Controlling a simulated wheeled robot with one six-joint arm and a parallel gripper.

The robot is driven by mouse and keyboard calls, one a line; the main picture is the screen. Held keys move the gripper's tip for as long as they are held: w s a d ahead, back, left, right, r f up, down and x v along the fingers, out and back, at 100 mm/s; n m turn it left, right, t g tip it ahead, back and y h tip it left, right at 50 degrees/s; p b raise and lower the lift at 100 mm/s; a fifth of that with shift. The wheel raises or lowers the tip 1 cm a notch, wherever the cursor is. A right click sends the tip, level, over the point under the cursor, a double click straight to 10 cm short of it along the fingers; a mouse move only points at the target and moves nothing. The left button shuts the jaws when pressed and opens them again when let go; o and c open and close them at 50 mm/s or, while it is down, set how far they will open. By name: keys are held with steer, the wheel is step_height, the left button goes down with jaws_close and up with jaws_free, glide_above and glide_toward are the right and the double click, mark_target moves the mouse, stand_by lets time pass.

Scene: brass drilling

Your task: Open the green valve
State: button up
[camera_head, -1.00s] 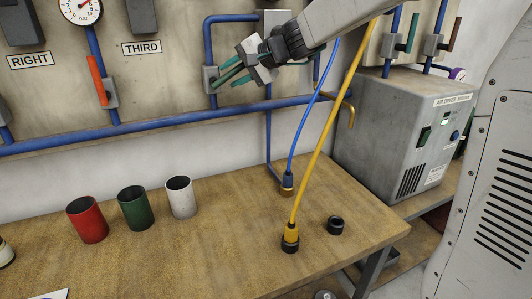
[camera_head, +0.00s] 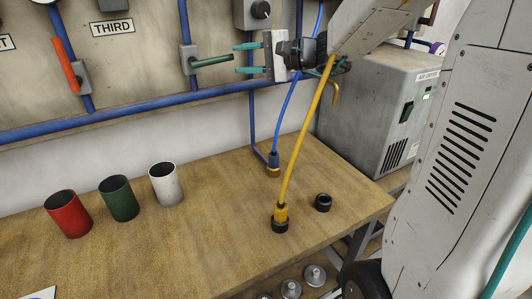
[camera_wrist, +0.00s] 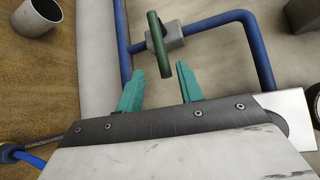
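The green valve handle (camera_head: 213,61) sits on a grey valve body (camera_head: 189,60) on a blue pipe on the wall panel. In the head view the handle points right, lying nearly level. My gripper (camera_head: 240,58) is open, with teal fingers pointing left. The handle's free end is at or just short of the gap between the fingertips. In the wrist view the handle (camera_wrist: 159,44) extends toward the fingers, its tip close to the opening of my gripper (camera_wrist: 158,80). Nothing is gripped.
A red-handled valve (camera_head: 67,65) is on the left pipe. Red (camera_head: 69,214), green (camera_head: 119,198) and white (camera_head: 166,184) cups stand on the table (camera_head: 215,235). The grey air dryer (camera_head: 365,110) stands right.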

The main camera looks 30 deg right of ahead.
steer(key=s+a+f+n+g+h, duration=0.1)
steer(key=s+a+f+n+g, duration=0.1)
steer(key=s+a+n+g, duration=0.3)
steer(key=s+a+f+g, duration=0.1)
steer(key=s+a+f, duration=0.1)
steer(key=s+a, duration=0.35)
steer(key=s+d+f+n+g+h, duration=0.1)
steer(key=s+f+g+h, duration=0.1)
steer(key=s, duration=0.5)
steer(key=s+d+f+n+g+h, duration=0.1)
steer(key=s+f+n+g+h, duration=0.1)
steer(key=s, duration=0.6)
steer(key=shift+s+f+n+h, duration=0.2)
steer(key=shift+f+n+h, duration=0.1)
steer(key=shift+f+h, duration=0.25)
steer(key=shift+d, duration=0.1)
